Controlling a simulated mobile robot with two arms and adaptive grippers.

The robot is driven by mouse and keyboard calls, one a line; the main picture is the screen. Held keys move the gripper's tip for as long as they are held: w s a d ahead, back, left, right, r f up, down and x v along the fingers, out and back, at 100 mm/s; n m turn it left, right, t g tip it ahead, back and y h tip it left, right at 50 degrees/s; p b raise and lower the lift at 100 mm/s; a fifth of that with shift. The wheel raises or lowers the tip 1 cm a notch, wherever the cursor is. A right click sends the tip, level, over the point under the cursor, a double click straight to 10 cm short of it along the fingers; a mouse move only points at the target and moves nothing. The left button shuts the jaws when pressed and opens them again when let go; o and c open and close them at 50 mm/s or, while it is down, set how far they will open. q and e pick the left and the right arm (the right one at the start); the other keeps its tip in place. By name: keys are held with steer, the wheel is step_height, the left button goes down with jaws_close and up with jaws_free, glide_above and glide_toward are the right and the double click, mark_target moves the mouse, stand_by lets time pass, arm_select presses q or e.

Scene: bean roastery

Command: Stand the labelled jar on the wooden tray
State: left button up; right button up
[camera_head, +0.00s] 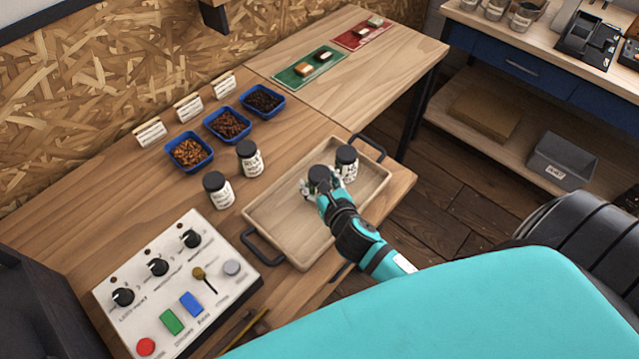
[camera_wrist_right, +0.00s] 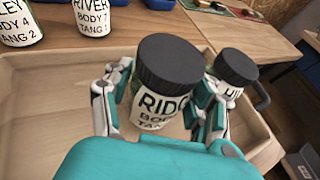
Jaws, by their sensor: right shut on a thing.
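My right gripper (camera_wrist_right: 158,108) is shut around a jar (camera_wrist_right: 165,75) with a black lid and a white label reading "RIDG…", partly hidden by the fingers. In the head view this jar (camera_head: 319,173) is upright over the wooden tray (camera_head: 275,237); I cannot tell if its base touches the tray floor. A second black-lidded jar (camera_head: 346,163), label starting "HI", stands in the tray just right of it. Two more labelled jars stand on the table left of the tray: one (camera_head: 218,190) ending "LEY" and one (camera_head: 250,160) reading "RIVER". My left gripper is not in view.
Blue bowls of beans (camera_head: 228,125) with small cards behind stand toward the wall. A control panel (camera_head: 178,285) with knobs and buttons lies at the front left. Tray handles (camera_head: 262,246) stick out at both ends. The tray's near-left part is bare.

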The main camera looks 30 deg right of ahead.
steer(key=shift+f, duration=0.6)
steer(key=o, duration=1.3)
steer(key=shift+f, duration=0.15)
steer(key=shift+r, duration=0.2)
steer(key=v, duration=0.5)
steer(key=b+v, duration=0.1)
steer(key=v, duration=0.4)
steer(key=shift+s+a+f, duration=0.1)
steer(key=shift+s+f, duration=0.05)
steer(key=shift+s, duration=0.2)
steer(key=shift+v, duration=0.75)
